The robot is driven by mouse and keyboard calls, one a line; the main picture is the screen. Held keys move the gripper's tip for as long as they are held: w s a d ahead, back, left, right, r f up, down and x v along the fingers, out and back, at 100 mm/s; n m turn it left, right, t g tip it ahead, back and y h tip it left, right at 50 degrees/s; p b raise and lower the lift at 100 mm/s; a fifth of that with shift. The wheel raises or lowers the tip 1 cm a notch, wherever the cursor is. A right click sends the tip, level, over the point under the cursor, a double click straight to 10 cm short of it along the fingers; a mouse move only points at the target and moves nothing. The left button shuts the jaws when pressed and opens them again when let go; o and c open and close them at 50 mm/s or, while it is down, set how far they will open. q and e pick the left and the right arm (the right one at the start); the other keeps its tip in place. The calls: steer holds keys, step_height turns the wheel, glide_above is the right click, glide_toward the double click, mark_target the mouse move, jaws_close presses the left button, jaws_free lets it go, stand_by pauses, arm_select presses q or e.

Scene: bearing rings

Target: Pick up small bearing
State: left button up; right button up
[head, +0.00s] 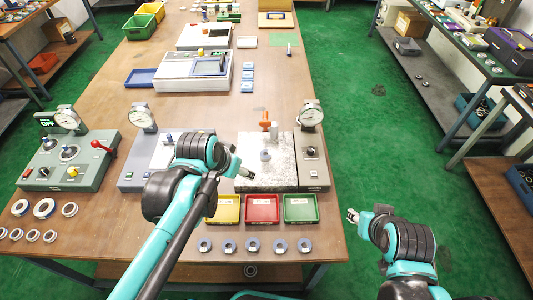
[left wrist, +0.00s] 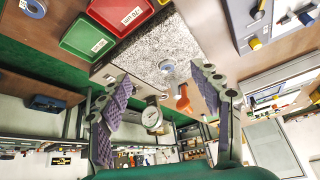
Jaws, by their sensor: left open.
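A small bearing ring (head: 265,155) lies on the speckled granite plate (head: 285,178) of a gauge stand in the head view. It also shows in the left wrist view (left wrist: 167,67), between and beyond my fingers. Several small rings (head: 252,245) lie in a row at the table's front edge. Larger rings (head: 44,208) and smaller ones lie at the front left. My left gripper (head: 246,172) is open and empty at the granite plate's left side; its purple pads stand apart in the wrist view (left wrist: 158,82). My right gripper (head: 352,215) is off the table's right edge, its jaws too small to judge.
Yellow (head: 226,209), red (head: 262,209) and green (head: 300,208) bins stand in front of the granite plate. A dial gauge (head: 310,115) and an orange-handled part (head: 266,118) stand at its back. A grey gauge box (head: 150,165) is to the left.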

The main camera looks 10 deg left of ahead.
arm_select(q)
steer(key=w+f+m+g+h, duration=0.1)
steer(key=w+f+m+g, duration=0.2)
steer(key=w, duration=0.8)
steer(key=m+h, duration=0.1)
steer(key=m, duration=0.3)
glide_toward(264, 154)
steer(key=f+b, duration=0.1)
steer(key=d+f, duration=0.1)
steer(key=f, duration=0.1)
steer(key=shift+h+b, duration=0.3)
steer(key=shift+b, duration=0.05)
steer(key=x, duration=0.1)
steer(key=b+x, duration=0.1)
steer(key=x, duration=0.1)
steer(key=b+x, duration=0.1)
steer(key=x, duration=0.1)
steer(key=shift+w+a+f, duration=0.1)
steer(key=shift+w+a, duration=0.1)
steer(key=shift+w, duration=0.15)
steer(key=shift+c, duration=0.6)
steer(key=c, duration=1.2)
